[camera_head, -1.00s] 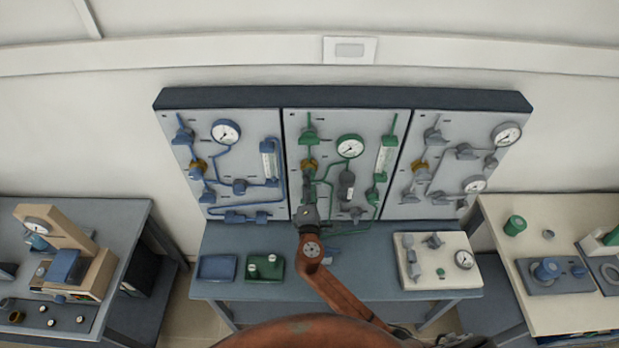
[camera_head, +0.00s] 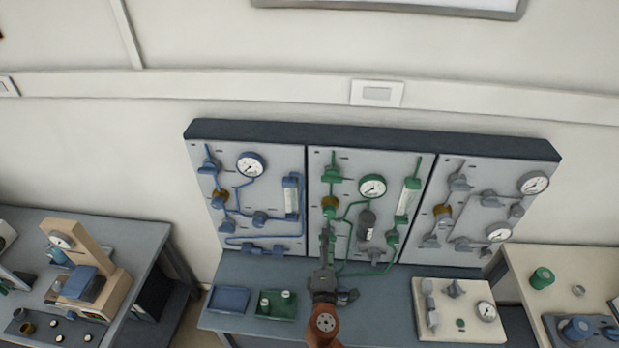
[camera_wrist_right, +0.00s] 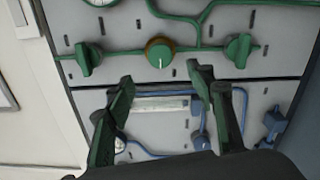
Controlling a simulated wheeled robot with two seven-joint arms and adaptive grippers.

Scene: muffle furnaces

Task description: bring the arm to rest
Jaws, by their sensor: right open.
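My right gripper (camera_head: 325,238) is in front of the lower left part of the middle, green-piped panel (camera_head: 345,222). In the right wrist view its two dark green fingers (camera_wrist_right: 160,80) stand apart with nothing between them. A brass and green round knob (camera_wrist_right: 160,52) shows beyond the fingertips, apart from them as far as I can tell. Green valve handles (camera_wrist_right: 88,57) sit on either side of it. My orange arm link (camera_head: 322,325) comes up from the bottom edge in the head view. My left gripper is not in view.
The blue-piped panel (camera_head: 230,212) is left and the grey-piped panel (camera_head: 475,220) right. On the bench (camera_head: 385,300) below are a blue tray (camera_head: 229,299), a green tray (camera_head: 276,310) and a white instrument board (camera_head: 460,320). Side tables stand left and right.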

